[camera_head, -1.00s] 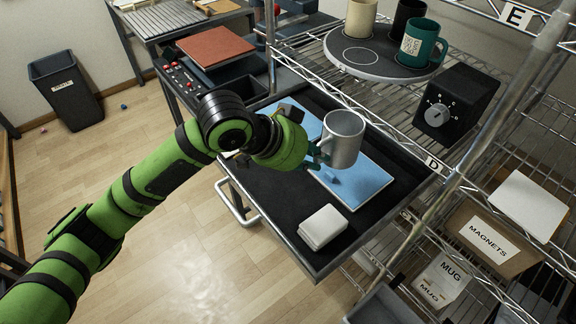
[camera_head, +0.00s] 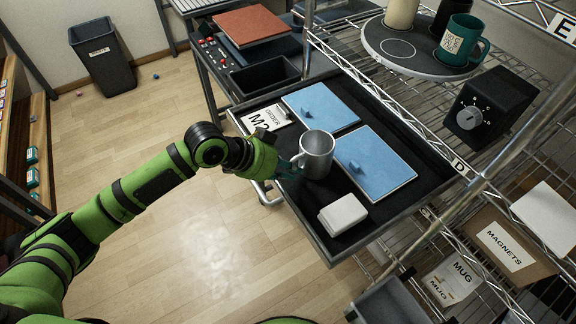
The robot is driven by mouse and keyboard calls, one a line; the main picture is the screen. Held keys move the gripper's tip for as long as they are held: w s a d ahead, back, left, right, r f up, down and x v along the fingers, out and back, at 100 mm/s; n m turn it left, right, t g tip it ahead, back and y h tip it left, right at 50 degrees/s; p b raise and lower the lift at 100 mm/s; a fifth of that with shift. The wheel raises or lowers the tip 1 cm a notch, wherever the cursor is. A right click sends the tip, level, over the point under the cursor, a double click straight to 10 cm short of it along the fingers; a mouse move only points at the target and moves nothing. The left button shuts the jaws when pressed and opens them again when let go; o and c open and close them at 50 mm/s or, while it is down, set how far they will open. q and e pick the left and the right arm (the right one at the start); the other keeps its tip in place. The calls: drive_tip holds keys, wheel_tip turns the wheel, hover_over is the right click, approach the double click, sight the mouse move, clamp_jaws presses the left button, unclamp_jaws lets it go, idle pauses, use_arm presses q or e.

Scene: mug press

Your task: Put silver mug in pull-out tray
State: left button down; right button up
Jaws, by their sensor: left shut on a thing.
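The silver mug (camera_head: 317,158) is upright at the middle of the pull-out tray (camera_head: 322,236), near its front edge and beside the right blue pad. I cannot tell whether its base touches the tray floor. My left gripper (camera_head: 291,168) comes in from the left and is shut on the mug at its handle side. The green wrist hides part of the tray's front edge. My right gripper is not in view.
In the tray lie two blue pads (camera_head: 318,106) (camera_head: 387,170), a white block (camera_head: 343,215) and an order card (camera_head: 266,120). A round turntable with a green mug (camera_head: 461,40) and a black dial box (camera_head: 490,105) stand on the wire shelf.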

use_arm(q)
drive_tip(key=c, duration=1.2)
unclamp_jaws()
drive_tip(key=shift+f, duration=0.1)
drive_tip(key=b+v, duration=0.1)
drive_tip(key=v, duration=1.1)
